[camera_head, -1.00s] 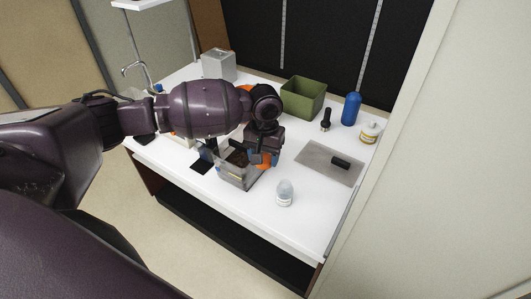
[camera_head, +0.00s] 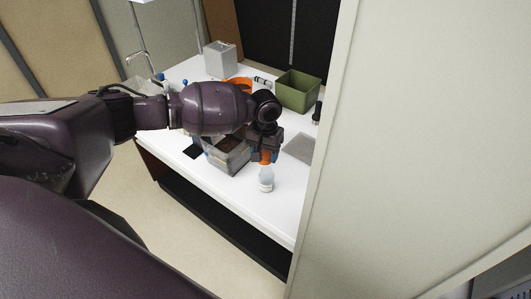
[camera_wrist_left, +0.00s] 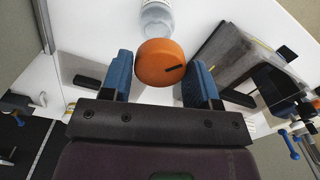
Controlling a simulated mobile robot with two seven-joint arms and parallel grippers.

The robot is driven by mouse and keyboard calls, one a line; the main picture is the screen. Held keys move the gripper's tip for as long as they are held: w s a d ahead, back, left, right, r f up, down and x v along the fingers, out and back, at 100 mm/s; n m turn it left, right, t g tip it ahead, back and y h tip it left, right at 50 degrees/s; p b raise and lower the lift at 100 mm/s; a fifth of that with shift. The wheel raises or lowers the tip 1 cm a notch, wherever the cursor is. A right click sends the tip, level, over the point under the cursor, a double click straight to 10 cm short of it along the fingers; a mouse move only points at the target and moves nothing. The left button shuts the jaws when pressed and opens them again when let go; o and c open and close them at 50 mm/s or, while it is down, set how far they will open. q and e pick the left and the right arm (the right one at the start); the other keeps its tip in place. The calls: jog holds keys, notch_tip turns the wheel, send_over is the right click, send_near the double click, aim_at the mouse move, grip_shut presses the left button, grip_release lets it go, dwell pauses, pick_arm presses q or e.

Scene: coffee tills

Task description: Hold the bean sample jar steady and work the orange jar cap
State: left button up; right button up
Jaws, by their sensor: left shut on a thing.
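The orange jar cap (camera_wrist_left: 160,66) sits between the two blue fingers of my left gripper (camera_wrist_left: 158,74), which is shut on it. In the head view my left gripper (camera_head: 264,148) points down, with the orange cap (camera_head: 266,158) low between its fingers. The clear bean sample jar (camera_head: 266,180) stands upright on the white counter directly below the cap. In the left wrist view the jar (camera_wrist_left: 157,17) shows at the top edge, partly hidden by the cap. I cannot tell whether the cap touches the jar's mouth. My right gripper is not in view.
A clear bin with dark contents (camera_head: 228,158) stands close left of the jar. A green bin (camera_head: 297,90) and a grey box (camera_head: 220,60) stand behind. A grey mat (camera_head: 300,148) lies to the right. A pale wall (camera_head: 420,150) hides the counter's right part. The front counter (camera_head: 235,187) is clear.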

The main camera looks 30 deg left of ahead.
pick_arm(q)
jog(key=shift+w+d, duration=0.3)
jog(key=shift+a+m, duration=0.15)
jog(key=shift+m, duration=0.15)
jog(key=shift+n, duration=0.5)
jog(key=shift+f, duration=0.8)
